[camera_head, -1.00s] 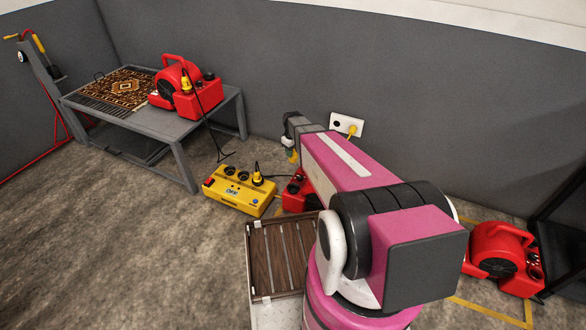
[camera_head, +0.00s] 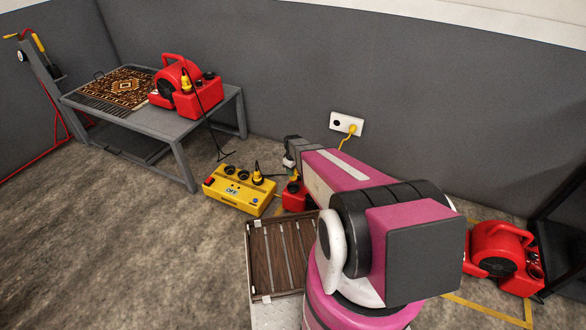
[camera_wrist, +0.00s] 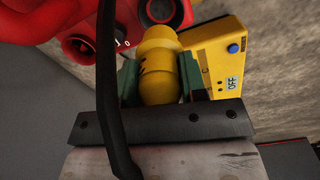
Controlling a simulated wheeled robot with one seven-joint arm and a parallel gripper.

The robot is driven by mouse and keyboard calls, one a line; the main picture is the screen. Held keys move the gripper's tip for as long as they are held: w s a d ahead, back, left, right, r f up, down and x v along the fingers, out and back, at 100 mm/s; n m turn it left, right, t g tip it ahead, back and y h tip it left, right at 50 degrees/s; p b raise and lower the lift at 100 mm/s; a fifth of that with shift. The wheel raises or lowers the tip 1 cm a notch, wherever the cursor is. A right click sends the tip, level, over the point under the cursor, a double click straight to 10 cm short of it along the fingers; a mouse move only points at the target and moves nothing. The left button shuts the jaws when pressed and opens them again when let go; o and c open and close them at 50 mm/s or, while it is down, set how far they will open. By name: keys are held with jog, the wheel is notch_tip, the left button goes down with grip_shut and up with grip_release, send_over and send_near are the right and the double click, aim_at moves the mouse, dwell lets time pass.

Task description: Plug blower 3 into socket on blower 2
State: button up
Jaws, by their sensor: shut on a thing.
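In the wrist view my gripper (camera_wrist: 160,78) is shut on a yellow plug (camera_wrist: 156,62), held between its green pads. A black cable crosses in front of it. Just beyond the plug is a red blower (camera_wrist: 60,14) with a dark round socket (camera_wrist: 160,11) and an I/O switch; I cannot tell whether the plug touches the socket. In the head view my arm hides most of this blower (camera_head: 294,198), on the floor beside the yellow box. Another red blower (camera_head: 199,98) stands on the table, and one (camera_head: 496,250) on the floor at right. No blower numbers are readable.
The yellow power box (camera_head: 233,190), reading OFF in the wrist view (camera_wrist: 233,84), holds a plug. A grey table (camera_head: 150,119) bears a patterned rug. A slatted wooden platform (camera_head: 280,257) lies in front.

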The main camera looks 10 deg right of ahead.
jog(key=shift+f, duration=2.5)
jog(key=shift+s+f, duration=0.1)
jog(key=shift+f, duration=1.7)
jog(key=o, duration=1.1)
jog(key=shift+c, duration=0.2)
jog(key=shift+r, duration=0.15)
notch_tip(320, 180, up, 11)
jog(key=shift+f, duration=0.2)
jog(key=shift+s, duration=0.1)
